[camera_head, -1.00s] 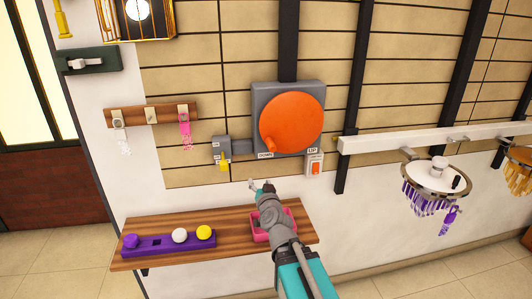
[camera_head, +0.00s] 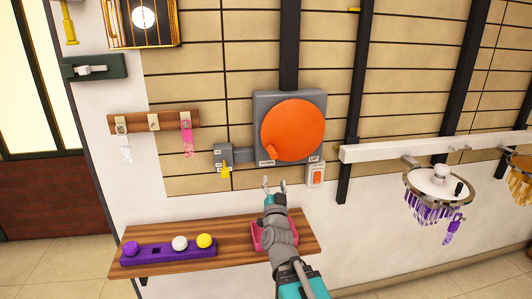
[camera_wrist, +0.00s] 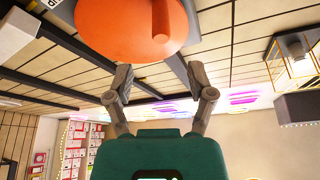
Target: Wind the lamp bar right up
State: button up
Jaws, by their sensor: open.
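The big orange winding disc (camera_head: 293,131) sits on a grey wall box (camera_head: 262,104), with its knob (camera_head: 269,150) at the lower left near the DOWN label (camera_head: 267,163). An UP label (camera_head: 315,159) is at the lower right. The white lamp bar (camera_head: 405,150) runs along the wall to the right, with lamps hanging from it. My gripper (camera_head: 274,185) is open and empty, just below the box, apart from the knob. The wrist view shows the disc (camera_wrist: 120,25) and its knob (camera_wrist: 162,18) beyond the open fingers (camera_wrist: 160,84).
A small switch box with a yellow lever (camera_head: 225,171) is left of the disc. An orange rocker switch (camera_head: 317,174) sits below UP. A wooden shelf (camera_head: 222,249) below holds a purple tray (camera_head: 150,257) with balls and a pink tray (camera_head: 258,240). A peg rail (camera_head: 164,121) is further left.

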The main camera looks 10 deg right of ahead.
aim_at(272, 145)
jog(key=p+x, duration=0.4)
jog(key=x, duration=0.9)
jog(key=shift+w+d+r+p, duration=0.1)
jog(key=shift+w+p, duration=0.2)
jog(key=shift+p, duration=0.1)
